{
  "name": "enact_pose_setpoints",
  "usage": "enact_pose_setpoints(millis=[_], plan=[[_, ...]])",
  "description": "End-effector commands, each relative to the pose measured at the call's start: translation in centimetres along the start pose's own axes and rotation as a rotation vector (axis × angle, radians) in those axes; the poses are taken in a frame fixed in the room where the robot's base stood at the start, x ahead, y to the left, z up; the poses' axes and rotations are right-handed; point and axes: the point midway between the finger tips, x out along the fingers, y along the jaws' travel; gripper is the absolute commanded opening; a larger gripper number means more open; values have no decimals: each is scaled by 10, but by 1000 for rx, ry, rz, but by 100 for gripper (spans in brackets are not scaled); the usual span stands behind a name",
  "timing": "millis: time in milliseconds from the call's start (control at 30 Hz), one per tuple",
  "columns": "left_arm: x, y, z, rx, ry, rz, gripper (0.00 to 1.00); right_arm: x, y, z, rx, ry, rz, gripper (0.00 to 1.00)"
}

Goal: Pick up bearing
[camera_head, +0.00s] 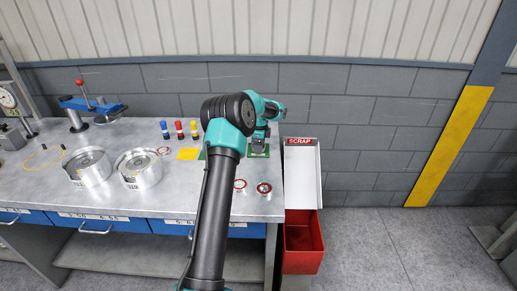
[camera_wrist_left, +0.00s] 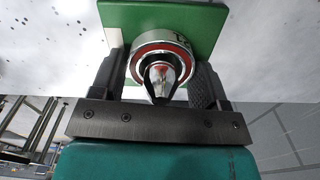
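My left gripper (camera_head: 258,147) points down at a green plate (camera_head: 262,154) near the table's right end, with its arm rising across the middle of the head view. In the left wrist view a bearing, a steel ring with a red seal (camera_wrist_left: 163,48), lies between the two fingers of that gripper (camera_wrist_left: 160,80). The fingers flank it closely; contact is unclear. A shiny pointed metal piece (camera_wrist_left: 160,82) shows in front of the bearing's centre. The green plate (camera_wrist_left: 205,20) is behind it. In the head view the gripper hides the bearing. My right gripper is not in view.
Two round metal housings (camera_head: 138,170) (camera_head: 88,166) stand left on the grey table (camera_head: 120,200). A small red-rimmed ring (camera_head: 264,188) lies near the front edge. Blue, red and yellow pegs (camera_head: 179,130) stand at the back. A scrap chute (camera_head: 302,172) and red bin (camera_head: 302,242) stand right.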

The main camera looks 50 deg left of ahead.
Motion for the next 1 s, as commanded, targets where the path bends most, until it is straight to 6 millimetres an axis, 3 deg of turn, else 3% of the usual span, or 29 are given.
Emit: enact_pose_setpoints(millis=[367,667,1000], plan=[[0,0,0,0,0,-1,32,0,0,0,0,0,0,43],[-6,0,0,0,0,-2,32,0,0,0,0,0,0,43],[-57,0,0,1,1,-4,32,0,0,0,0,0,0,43]])
